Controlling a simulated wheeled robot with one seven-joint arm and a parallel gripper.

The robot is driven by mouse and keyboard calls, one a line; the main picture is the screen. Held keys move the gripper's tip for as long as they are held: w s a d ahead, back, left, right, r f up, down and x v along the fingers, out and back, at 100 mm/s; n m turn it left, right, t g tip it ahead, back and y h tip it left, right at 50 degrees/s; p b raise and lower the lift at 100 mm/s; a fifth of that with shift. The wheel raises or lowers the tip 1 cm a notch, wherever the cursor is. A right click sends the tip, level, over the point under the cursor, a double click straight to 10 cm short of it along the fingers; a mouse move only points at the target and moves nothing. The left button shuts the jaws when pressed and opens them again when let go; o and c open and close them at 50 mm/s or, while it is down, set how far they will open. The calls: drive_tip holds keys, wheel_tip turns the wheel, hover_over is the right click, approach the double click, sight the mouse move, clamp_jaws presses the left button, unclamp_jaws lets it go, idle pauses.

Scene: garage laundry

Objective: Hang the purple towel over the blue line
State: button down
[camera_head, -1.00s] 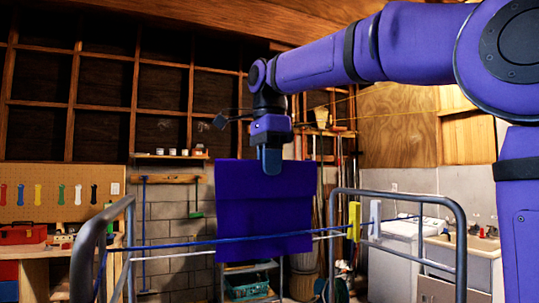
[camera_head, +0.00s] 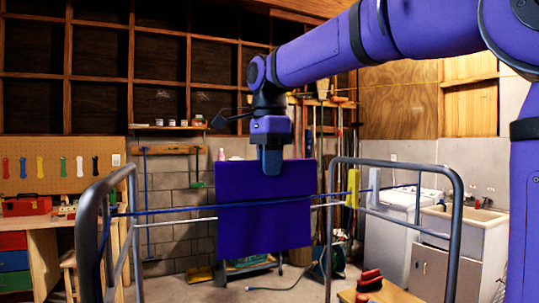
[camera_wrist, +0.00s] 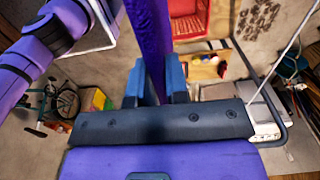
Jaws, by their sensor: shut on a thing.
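The purple towel (camera_head: 263,228) hangs flat from my gripper (camera_head: 271,166), which is shut on its top edge. The blue line (camera_head: 180,210) runs across the metal rack (camera_head: 455,235) and passes in front of the towel in the head view, below the towel's top edge. The towel hangs straight down behind this line and is not folded over it; I cannot tell whether they touch. In the wrist view the towel (camera_wrist: 150,30) shows as a narrow strip between my fingers (camera_wrist: 157,88).
A white line (camera_head: 180,221) runs lower and is hidden behind the towel. A workbench (camera_head: 42,222) stands left, a sink cabinet (camera_head: 455,245) right.

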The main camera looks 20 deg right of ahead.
sight(270, 200)
drive_tip(key=shift+f, duration=3.6)
